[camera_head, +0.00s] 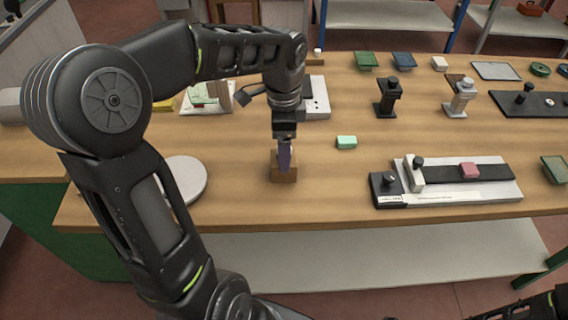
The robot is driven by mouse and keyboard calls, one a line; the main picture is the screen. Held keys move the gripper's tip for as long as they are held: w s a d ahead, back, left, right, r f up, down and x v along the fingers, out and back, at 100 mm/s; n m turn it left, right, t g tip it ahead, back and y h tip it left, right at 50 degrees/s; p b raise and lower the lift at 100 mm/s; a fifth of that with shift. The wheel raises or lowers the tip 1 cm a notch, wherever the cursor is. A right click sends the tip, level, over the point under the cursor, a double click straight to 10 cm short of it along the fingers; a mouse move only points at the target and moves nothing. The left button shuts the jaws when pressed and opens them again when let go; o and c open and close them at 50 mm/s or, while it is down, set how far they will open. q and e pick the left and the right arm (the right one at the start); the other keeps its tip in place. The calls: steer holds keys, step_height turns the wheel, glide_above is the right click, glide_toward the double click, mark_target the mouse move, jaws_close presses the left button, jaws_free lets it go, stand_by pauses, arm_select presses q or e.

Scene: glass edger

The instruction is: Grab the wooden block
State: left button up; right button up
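The wooden block (276,176) is a small brown block standing on the wooden table near its front edge, left of the middle. My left gripper (285,158) points straight down at it. A narrow purple-grey piece at the gripper's tip overlaps the block's upper middle and hides part of it. I cannot tell whether this piece is a finger or something held, or whether the fingers touch the block. The gap between the fingers does not show. My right gripper is not in view; only a bit of dark arm shows at the bottom right corner.
A mint-green block (346,142) lies to the right of the wooden block. A white round disc (186,180) lies to the left, partly behind my arm. A white jig with a pink block (469,170) stands further right. Bare table (330,195) lies between.

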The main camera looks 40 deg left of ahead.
arm_select(q)
step_height(320, 180, down, 5)
steer(key=shift+r+p, duration=0.15)
steer(key=shift+p, duration=0.3)
steer(key=shift+d, duration=0.1)
steer(key=shift+c, duration=0.3)
steer(key=c, duration=1.5)
